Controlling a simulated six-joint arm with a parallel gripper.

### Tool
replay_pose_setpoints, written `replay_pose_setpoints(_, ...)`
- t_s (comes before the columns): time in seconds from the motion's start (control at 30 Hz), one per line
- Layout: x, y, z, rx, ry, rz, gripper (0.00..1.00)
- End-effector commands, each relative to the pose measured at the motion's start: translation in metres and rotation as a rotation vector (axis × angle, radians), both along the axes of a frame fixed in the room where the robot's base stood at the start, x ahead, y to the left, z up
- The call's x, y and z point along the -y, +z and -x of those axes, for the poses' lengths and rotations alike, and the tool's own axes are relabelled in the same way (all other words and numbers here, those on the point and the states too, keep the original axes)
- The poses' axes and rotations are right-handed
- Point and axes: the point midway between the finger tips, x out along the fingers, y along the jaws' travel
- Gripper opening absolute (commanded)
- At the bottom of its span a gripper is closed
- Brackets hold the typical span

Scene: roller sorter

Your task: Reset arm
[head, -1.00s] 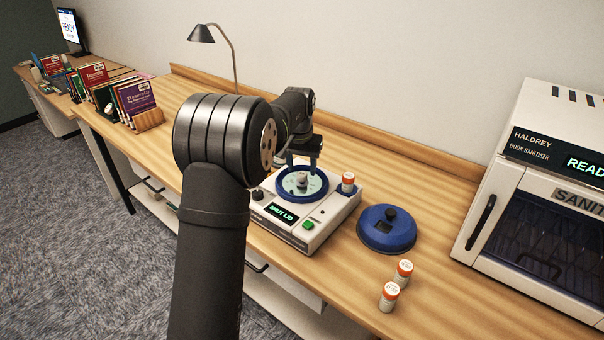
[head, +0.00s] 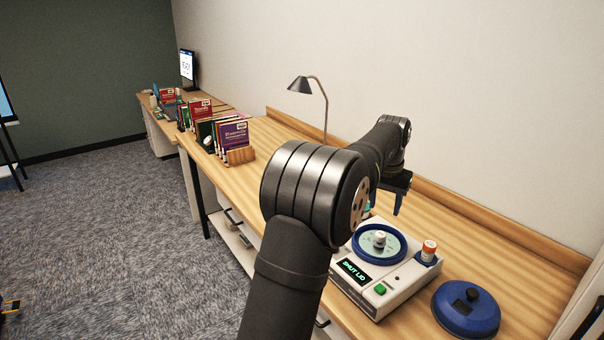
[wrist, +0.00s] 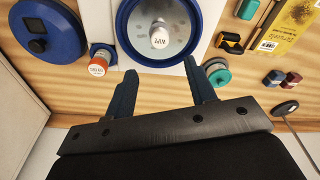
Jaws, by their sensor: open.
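My gripper (head: 388,203) is raised above and behind the white machine (head: 378,300). In the wrist view its two dark blue fingers (wrist: 156,70) are spread with nothing between them. The machine's display reads "SHUT LID", and a green button sits beside it. An orange-capped bottle (head: 428,252) stands at the machine's right back corner. The round blue lid (head: 466,308) lies on the counter right of the machine.
A desk lamp (head: 312,88) stands against the wall. Books in a wooden rack (head: 238,156) are at the left. A teal-capped item (wrist: 217,74) and a yellow box (wrist: 286,28) lie beside the machine. The wooden counter (head: 500,260) is clear behind the lid.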

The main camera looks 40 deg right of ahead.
Motion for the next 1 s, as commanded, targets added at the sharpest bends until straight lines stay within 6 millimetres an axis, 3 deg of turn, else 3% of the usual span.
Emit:
replay_pose_setpoints(0.67,0.013,-0.122,-0.005,-0.001,0.0,-0.003,0.51)
replay_pose_setpoints(0.7,0.014,-0.109,-0.005,0.002,0.0,0.004,0.51)
replay_pose_setpoints(0.8,0.013,-0.095,-0.005,0.001,0.0,0.002,0.51)
replay_pose_setpoints(1.0,0.013,-0.083,-0.005,0.0,0.0,0.0,0.51)
